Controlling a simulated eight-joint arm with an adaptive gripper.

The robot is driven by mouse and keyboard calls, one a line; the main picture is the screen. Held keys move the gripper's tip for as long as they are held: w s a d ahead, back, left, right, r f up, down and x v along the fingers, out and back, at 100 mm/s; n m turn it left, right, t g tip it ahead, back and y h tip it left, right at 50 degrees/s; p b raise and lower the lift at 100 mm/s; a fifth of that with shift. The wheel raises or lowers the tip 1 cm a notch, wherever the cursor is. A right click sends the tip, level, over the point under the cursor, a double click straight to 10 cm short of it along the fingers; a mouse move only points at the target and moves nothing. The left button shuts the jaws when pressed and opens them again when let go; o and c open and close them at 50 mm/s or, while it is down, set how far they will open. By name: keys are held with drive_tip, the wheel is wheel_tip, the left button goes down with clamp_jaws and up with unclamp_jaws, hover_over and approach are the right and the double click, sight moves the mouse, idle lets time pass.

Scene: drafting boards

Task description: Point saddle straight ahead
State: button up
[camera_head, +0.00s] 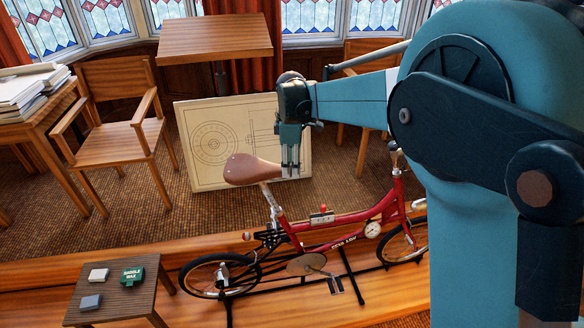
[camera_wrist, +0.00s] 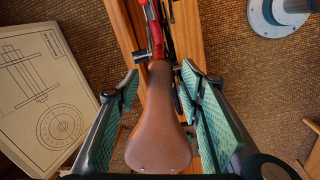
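The brown saddle (camera_head: 250,170) sits on its post above the rear of a red bicycle (camera_head: 345,228) on a stand. My gripper (camera_head: 290,170) points down at the saddle's nose end. In the wrist view the saddle (camera_wrist: 158,130) lies between the two teal finger pads of my gripper (camera_wrist: 160,76), with a gap on both sides. The gripper is open. The saddle's wide end is at the bottom and its nose points up toward the red frame (camera_wrist: 155,35). The frame leans slightly left of the saddle's line, so a small angle shows between them.
A drawing board (camera_head: 215,145) leans behind the saddle. A wooden armchair (camera_head: 120,120) and a raised desk (camera_head: 215,38) stand further back. A small table (camera_head: 115,300) at the lower left holds a green saddle wax tin (camera_head: 133,275) and two small blocks.

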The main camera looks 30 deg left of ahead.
drive_tip(key=shift+f, duration=0.75)
drive_tip(key=c, duration=1.2)
drive_tip(key=shift+w+a+r+n+g+h+b, duration=0.15)
drive_tip(key=shift+w+a+n+b, duration=0.2)
drive_tip(key=shift+w+a+n, duration=0.4)
drive_tip(key=shift+w+a+f+n+g+h+b, duration=0.15)
drive_tip(key=shift+w+a+n+b, duration=0.3)
drive_tip(key=shift+w+n, duration=0.45)
drive_tip(key=shift+r, duration=0.1)
drive_tip(key=o, duration=1.2)
drive_tip(key=shift+r, duration=0.1)
wheel_tip(320, 180, up, 12)
